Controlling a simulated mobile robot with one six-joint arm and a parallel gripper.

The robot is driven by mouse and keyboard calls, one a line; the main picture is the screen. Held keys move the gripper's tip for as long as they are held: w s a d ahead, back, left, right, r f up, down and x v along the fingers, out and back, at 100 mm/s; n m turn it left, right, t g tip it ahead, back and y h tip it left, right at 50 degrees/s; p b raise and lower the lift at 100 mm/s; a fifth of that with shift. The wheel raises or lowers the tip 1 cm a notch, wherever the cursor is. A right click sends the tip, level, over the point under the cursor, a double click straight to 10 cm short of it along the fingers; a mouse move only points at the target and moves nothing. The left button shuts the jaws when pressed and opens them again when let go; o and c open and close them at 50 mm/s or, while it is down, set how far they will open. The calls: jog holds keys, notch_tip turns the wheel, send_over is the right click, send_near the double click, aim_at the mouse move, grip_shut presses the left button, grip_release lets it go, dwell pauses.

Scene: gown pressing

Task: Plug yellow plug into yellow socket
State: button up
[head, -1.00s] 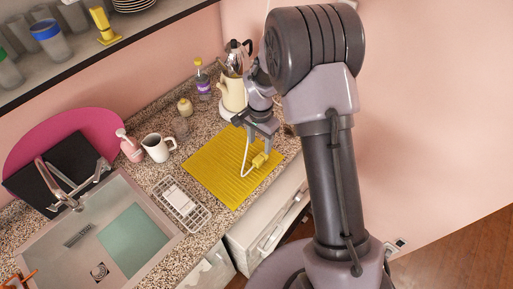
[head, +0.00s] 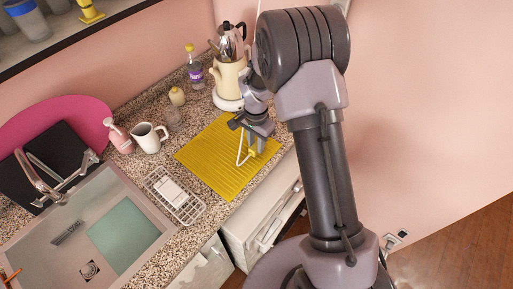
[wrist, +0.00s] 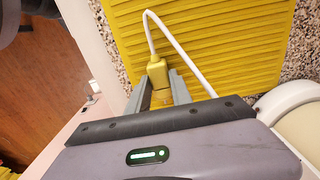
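The yellow plug (head: 251,153) with its white cable lies at the right part of the yellow mat, and it also shows in the wrist view (wrist: 158,74). My gripper (head: 253,146) is low over the mat at the plug. In the wrist view my gripper's grey fingers (wrist: 162,80) stand on either side of the plug, very close to it. Whether they press on it I cannot tell. The cable loops from the plug across the mat and passes out of sight behind my gripper. I cannot make out a yellow socket.
A cream kettle (head: 229,82) stands behind my gripper. A white mug (head: 148,138), a wire rack (head: 174,196) and the sink (head: 128,190) are to the left. A small wall outlet (head: 402,234) is low at the right. The mat's left part (head: 205,155) is clear.

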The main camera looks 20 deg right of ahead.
aim_at(256, 145)
grip_shut()
jog(key=shift+r, duration=0.1)
jog(key=shift+r+p, duration=1)
jog(key=shift+r, duration=0.7)
jog(key=shift+o, duration=0.3)
grip_release()
grip_shut()
